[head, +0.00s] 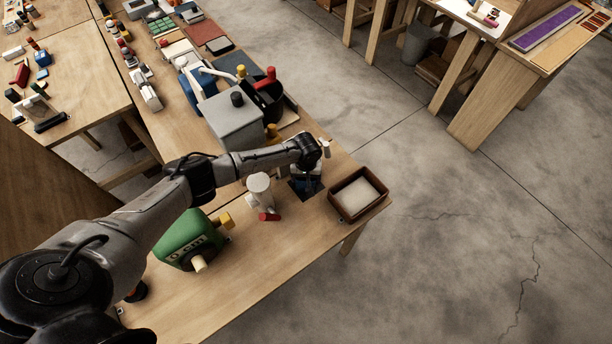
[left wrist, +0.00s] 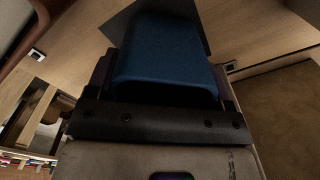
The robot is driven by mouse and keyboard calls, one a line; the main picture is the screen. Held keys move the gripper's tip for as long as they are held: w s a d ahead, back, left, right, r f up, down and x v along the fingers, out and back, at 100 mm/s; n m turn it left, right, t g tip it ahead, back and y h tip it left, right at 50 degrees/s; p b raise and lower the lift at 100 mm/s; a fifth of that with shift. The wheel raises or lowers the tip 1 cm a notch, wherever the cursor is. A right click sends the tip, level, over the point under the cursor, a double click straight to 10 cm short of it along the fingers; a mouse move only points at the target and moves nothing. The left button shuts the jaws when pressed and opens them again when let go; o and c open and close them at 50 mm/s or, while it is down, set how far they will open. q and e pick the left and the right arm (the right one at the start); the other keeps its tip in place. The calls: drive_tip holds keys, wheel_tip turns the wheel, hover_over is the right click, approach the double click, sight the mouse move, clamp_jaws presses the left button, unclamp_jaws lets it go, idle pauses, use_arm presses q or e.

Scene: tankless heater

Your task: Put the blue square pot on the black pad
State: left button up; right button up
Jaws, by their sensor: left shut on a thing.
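The blue square pot (left wrist: 168,62) fills the upper middle of the left wrist view, close to the camera and between my fingers. My left gripper (head: 312,180) is shut on it, at the right end of the bench. In the head view my wrist hides most of the pot. The black pad (head: 299,188) shows as a dark patch under and around my gripper. A dark corner of the pad (left wrist: 196,12) also shows behind the pot in the left wrist view. I cannot tell whether the pot touches the pad. My right gripper is not in view.
A brown tray with a pale filling (head: 357,194) stands close to the right. A white-grey device with a red part (head: 260,192) stands just left. A green machine (head: 190,240) and a large grey box (head: 232,122) are also on the bench. The front of the bench is clear.

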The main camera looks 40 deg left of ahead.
use_arm(q)
drive_tip(key=shift+f, duration=0.3)
drive_tip(key=o, duration=1)
drive_tip(key=shift+c, duration=0.2)
drive_tip(key=shift+r, duration=0.1)
drive_tip(key=shift+r, duration=0.25)
wheel_tip(320, 180, up, 13)
drive_tip(key=p, duration=0.1)
drive_tip(key=shift+p, duration=0.35)
